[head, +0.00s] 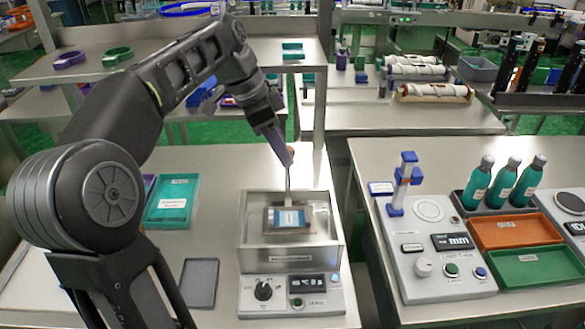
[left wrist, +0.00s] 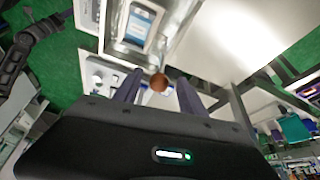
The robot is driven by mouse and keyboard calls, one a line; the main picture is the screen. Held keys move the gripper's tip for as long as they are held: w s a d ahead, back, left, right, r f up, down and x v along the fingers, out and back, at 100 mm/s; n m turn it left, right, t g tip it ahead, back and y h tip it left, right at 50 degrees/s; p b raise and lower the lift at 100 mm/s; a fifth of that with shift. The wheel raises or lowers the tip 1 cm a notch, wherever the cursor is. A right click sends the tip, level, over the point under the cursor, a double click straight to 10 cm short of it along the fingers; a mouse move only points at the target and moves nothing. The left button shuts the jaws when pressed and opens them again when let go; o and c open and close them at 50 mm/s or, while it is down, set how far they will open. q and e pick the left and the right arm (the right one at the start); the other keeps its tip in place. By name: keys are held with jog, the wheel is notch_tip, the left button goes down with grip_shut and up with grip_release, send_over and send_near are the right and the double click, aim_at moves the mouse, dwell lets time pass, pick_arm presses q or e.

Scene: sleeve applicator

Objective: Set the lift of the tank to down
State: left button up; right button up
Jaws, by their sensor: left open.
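The tank (head: 290,259) is a clear-walled box with a metal rim on a grey control base. A thin upright rod (head: 289,180) rises from the lift platform and ends in a brown ball knob, seen in the left wrist view (left wrist: 158,82). A blue-and-white piece (head: 290,217) lies on the platform; it appears near the tank's top, though its exact height is hard to tell. My left gripper (head: 287,156) is at the rod's top. In the left wrist view its fingers (left wrist: 160,88) are apart, with the knob between them; contact cannot be told. My right gripper is not in view.
The base carries a black dial (head: 263,291) and a display. A teal tray (head: 172,201) and a grey tray (head: 200,283) lie left of the tank. Right, across a gap, a bench holds another device (head: 440,262), bottles (head: 502,181) and bins. A shelf post (head: 321,80) stands behind the gripper.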

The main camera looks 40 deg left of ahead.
pick_arm(q)
send_over(288, 189)
jog(key=w, duration=0.1)
notch_tip(288, 189, down, 6)
jog(key=shift+w+d+f, duration=0.15)
jog(key=shift+d, duration=0.05)
jog(key=shift+c, duration=0.4)
grip_shut()
dwell(0.9)
